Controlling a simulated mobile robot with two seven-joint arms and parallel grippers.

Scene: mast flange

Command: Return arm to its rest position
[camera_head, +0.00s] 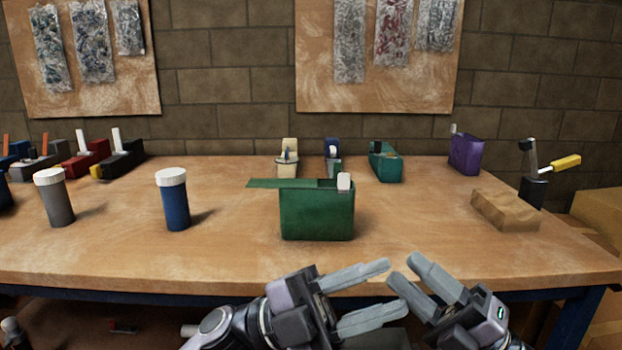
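Both of my grippers are in front of the workbench's near edge, low in the head view. My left gripper (396,287) comes in from the left and points right; its two grey fingers are spread with nothing between them. My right gripper (401,268) comes in from the lower right and points up and left; its fingers are apart and hold nothing. The fingertips of the two grippers are very close together in the picture; I cannot tell whether they touch. The workbench (230,255) has a wooden top.
A green box-like tool (316,213) stands near the bench's front centre. A blue jar (174,205) and a grey jar (56,204) stand left of it. A brown block (506,211) lies at right. Several coloured tools line the back. The front edge strip is clear.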

